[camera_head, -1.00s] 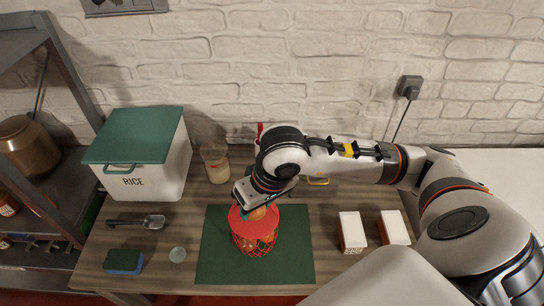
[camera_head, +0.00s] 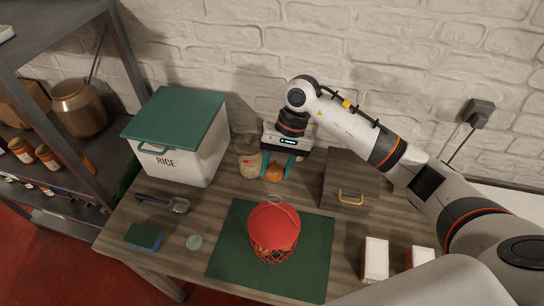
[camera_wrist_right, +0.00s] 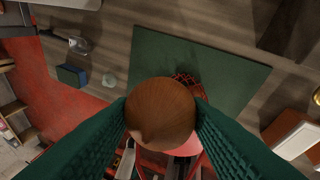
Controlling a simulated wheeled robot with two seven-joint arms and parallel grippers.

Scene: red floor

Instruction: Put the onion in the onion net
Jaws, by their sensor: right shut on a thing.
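The onion net (camera_head: 272,238) stands upright on the green mat (camera_head: 225,262), with red mesh sides, a smooth red upper part and a thin ring at its top. Orange-brown onions show through the mesh. My right gripper (camera_head: 279,167) is shut on a brown onion (camera_head: 274,174) and holds it behind the net, apart from it. In the right wrist view the onion (camera_wrist_right: 160,112) sits between the two green fingers, partly hiding the net's mesh (camera_wrist_right: 186,82). My left gripper is not in view.
A jar (camera_head: 249,163) stands close left of my right gripper, and a wooden box (camera_head: 350,182) with a yellow handle stands to its right. A white rice bin (camera_head: 178,148), scoop (camera_head: 165,202), sponge (camera_head: 144,237) and small disc (camera_head: 194,242) lie left. White-topped boxes (camera_head: 375,258) stand at front right.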

